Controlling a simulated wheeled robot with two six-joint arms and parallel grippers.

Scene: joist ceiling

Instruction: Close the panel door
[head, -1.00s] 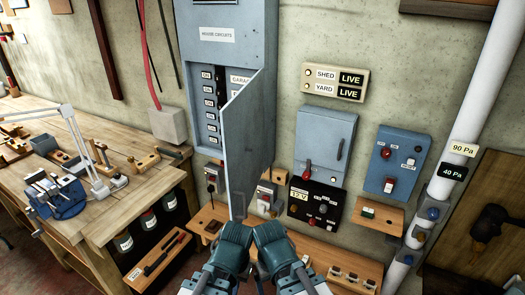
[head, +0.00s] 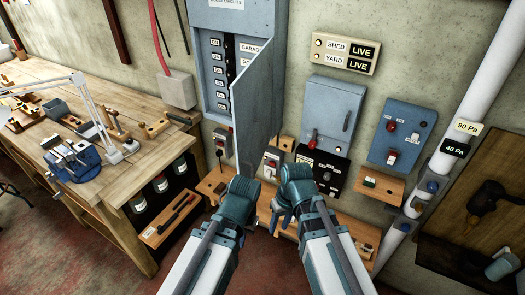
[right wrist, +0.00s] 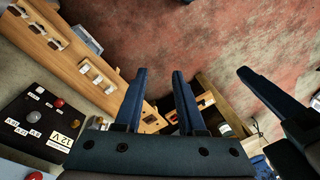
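The panel door (head: 257,105) is a blue-grey metal door on the wall-mounted breaker panel (head: 236,16). It stands open, swung out from the box, and the switches (head: 217,72) show to its left. My left gripper (head: 241,186) is below the door's lower edge; its fingers are hidden, so its opening cannot be told. My right gripper (head: 281,218) is right of it, below the door, pointing down. In the right wrist view its two fingers (right wrist: 158,76) are apart with nothing between them. Neither gripper appears to hold the door.
A wooden workbench (head: 95,165) with a lamp and vise stands on the left. Right of the door are a grey switch box (head: 328,112), a black control box (head: 322,170) and a blue box (head: 402,134). A wooden shelf (head: 210,187) runs below. A white pipe (head: 455,135) is further right.

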